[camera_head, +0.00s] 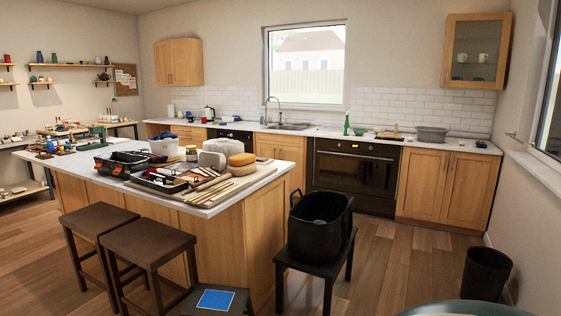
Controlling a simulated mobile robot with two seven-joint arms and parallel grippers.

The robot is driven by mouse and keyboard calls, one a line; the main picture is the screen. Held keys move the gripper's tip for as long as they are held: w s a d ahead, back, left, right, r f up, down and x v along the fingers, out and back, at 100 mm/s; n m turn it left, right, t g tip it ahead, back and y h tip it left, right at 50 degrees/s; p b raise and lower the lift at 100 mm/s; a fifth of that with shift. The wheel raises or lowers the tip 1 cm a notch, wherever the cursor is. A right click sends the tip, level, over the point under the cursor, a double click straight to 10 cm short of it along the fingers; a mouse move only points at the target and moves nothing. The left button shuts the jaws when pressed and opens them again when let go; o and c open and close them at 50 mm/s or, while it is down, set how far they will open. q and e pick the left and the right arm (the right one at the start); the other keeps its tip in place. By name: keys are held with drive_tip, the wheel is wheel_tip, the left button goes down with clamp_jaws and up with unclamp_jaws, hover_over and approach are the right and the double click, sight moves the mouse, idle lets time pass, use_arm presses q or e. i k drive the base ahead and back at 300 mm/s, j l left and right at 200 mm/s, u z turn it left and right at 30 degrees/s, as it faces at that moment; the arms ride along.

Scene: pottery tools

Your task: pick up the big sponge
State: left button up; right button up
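A rounded orange-tan block (242,164), which looks like the big sponge, sits near the right end of the kitchen island's top (284,167). Its lower part rests close to a grey rounded lump (212,156) just left of and behind it; I cannot tell if they touch. Wooden tools and sticks (212,189) lie in front of it. Neither of my grippers is in view.
A black open toolbox (160,180) and a white tub (164,146) stand left on the island. Two brown stools (150,238) stand in front. A black basket (320,225) sits on a dark stool right of the island. Floor further right is clear around a black bin (486,272).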

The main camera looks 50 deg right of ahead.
sight(243, 159)
drive_tip(key=z, duration=1.4)
